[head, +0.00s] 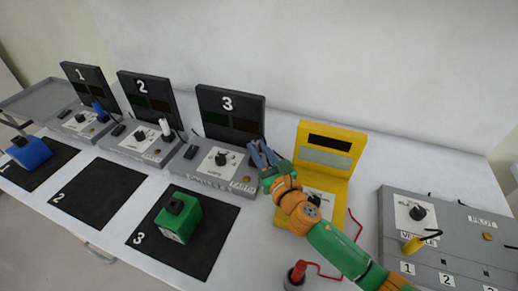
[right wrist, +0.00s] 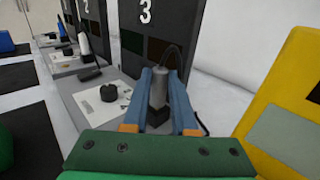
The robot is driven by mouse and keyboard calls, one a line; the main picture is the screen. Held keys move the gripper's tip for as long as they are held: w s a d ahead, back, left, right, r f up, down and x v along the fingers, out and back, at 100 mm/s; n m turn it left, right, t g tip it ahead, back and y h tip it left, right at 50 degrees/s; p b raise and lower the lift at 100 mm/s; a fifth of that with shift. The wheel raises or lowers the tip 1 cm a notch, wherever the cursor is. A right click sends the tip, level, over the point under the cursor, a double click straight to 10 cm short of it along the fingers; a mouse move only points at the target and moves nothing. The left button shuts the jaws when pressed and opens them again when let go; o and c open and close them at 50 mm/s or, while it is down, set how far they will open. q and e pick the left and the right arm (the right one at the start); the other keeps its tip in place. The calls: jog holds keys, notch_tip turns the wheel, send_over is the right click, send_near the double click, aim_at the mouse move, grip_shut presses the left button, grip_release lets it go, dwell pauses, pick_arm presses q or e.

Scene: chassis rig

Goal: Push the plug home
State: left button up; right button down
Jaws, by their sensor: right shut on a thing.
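My right gripper (head: 260,150) reaches over the right part of station 3, in front of its black panel (head: 230,112). In the right wrist view its blue fingers (right wrist: 160,82) are shut on a grey cylindrical plug (right wrist: 158,92). The plug looks roughly upright, with a dark cable at its top and a dark block around its lower end. In the head view the fingers hide most of the plug. My left gripper is not in view.
A yellow tester (head: 329,150) stands close right of my gripper. A blue plug (head: 99,110) and a white plug (head: 165,127) stand at stations 1 and 2. A green box (head: 178,219) sits on mat 3.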

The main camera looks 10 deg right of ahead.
jog(key=shift+f, duration=0.3)
jog(key=c, duration=0.6)
grip_release()
jog(key=shift+c, duration=0.2)
jog(key=s+d, duration=0.1)
jog(key=s, duration=0.6)
jog(key=shift+d+b, duration=0.2)
jog(key=shift+b, duration=0.25)
